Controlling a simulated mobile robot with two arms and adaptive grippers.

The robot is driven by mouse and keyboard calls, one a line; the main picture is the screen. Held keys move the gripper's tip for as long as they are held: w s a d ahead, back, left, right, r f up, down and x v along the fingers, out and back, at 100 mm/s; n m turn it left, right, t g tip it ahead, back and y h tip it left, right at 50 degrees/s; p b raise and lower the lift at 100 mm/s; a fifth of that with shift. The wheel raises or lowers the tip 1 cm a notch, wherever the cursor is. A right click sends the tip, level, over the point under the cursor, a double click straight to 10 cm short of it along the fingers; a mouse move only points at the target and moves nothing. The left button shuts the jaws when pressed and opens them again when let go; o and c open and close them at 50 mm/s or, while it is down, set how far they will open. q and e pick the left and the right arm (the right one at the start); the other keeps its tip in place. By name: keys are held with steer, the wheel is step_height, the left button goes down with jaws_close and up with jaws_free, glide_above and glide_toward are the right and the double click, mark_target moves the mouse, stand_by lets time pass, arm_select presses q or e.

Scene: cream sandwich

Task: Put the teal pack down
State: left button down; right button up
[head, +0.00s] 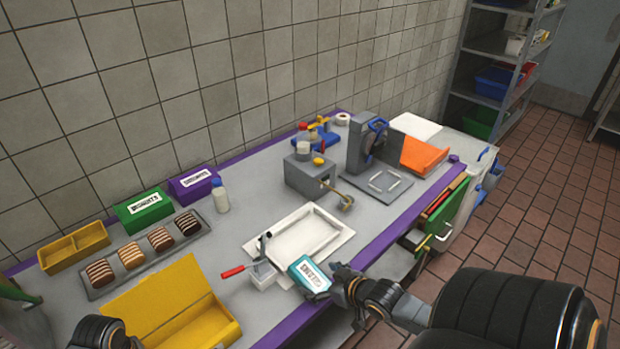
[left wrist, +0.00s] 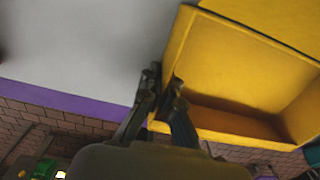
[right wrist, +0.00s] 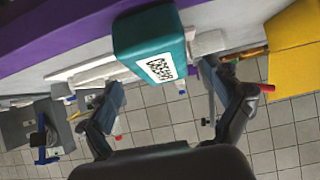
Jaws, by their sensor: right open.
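The teal pack (head: 309,274) with a white label is at the table's near edge, by the front corner of the white tray (head: 337,230). I cannot tell exactly what is under it. My right gripper (head: 343,276) is right beside it. In the right wrist view the teal pack (right wrist: 150,35) is just beyond the fingertips, and my right gripper (right wrist: 168,88) is open with its fingers wide apart. In the left wrist view my left gripper (left wrist: 165,85) is nearly closed with the wall of the open yellow box (left wrist: 245,50) between its fingers.
A small white tub (head: 263,278) with a red-handled tool (head: 235,271) stands left of the teal pack. Green (head: 143,209) and purple (head: 193,186) packs, a tray of striped cakes (head: 160,239) and a bottle (head: 221,196) stand at the back left. A grey press (head: 370,150) stands right.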

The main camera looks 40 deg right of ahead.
mark_target(311, 275)
steer(key=x, duration=0.4)
steer(key=shift+w+r, duration=0.15)
steer(key=shift+w, duration=0.1)
steer(key=c, duration=1.4)
step_height(311, 275, up, 10)
steer(key=shift+r, duration=0.1)
